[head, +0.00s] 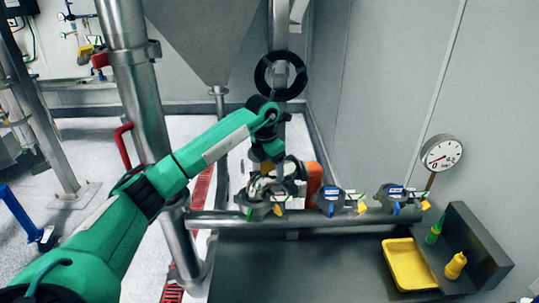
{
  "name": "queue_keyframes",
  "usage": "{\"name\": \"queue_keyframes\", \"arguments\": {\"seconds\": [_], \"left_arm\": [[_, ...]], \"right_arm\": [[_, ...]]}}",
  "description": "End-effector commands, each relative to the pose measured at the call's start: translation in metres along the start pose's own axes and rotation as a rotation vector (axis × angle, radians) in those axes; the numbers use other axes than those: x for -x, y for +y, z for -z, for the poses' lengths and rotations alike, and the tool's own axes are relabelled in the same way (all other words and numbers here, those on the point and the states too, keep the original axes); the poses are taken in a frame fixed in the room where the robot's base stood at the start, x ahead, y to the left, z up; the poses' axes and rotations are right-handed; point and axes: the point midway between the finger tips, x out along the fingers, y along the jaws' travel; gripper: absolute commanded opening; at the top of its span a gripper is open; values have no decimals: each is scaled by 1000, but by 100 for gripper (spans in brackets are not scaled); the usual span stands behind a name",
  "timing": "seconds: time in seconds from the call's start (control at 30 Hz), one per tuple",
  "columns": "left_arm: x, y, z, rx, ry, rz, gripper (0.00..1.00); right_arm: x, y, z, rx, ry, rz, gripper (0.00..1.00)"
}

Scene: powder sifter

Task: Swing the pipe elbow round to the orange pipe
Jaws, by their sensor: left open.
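My left arm comes in from the lower left, and its wrist bends down at the centre. My left gripper (274,182) is open, over the left end of a row of fittings on a horizontal steel pipe (300,218). An orange pipe part (314,180) shows just right of the gripper, partly hidden by it. Metal that may be the pipe elbow shows around the gripper, but my wrist and fingers cover much of it. I cannot tell whether the fingers touch it. My right gripper is not in view.
Labelled fittings (331,200) (393,197) sit along the pipe to the right. A pressure gauge (441,153) stands at the right wall. A yellow tray (409,266) and yellow bottle (455,265) lie lower right. A thick steel column (133,75) rises at left, and a black handwheel (280,76) hangs above.

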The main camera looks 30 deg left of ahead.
Motion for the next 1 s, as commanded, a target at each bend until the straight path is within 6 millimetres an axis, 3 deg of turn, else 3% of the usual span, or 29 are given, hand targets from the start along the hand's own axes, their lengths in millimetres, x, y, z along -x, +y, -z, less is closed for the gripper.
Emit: {"name": "queue_keyframes", "arguments": {"seconds": [0.27,0.37,0.63,1.0], "left_arm": [[-2,0,0,-1,0,0,75],[-2,0,0,-1,0,0,59],[-2,0,0,-1,0,0,6],[-2,-9,1,-149,0,23,6]], "right_arm": [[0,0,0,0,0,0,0],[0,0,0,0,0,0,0],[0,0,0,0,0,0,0],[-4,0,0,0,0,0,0]]}}
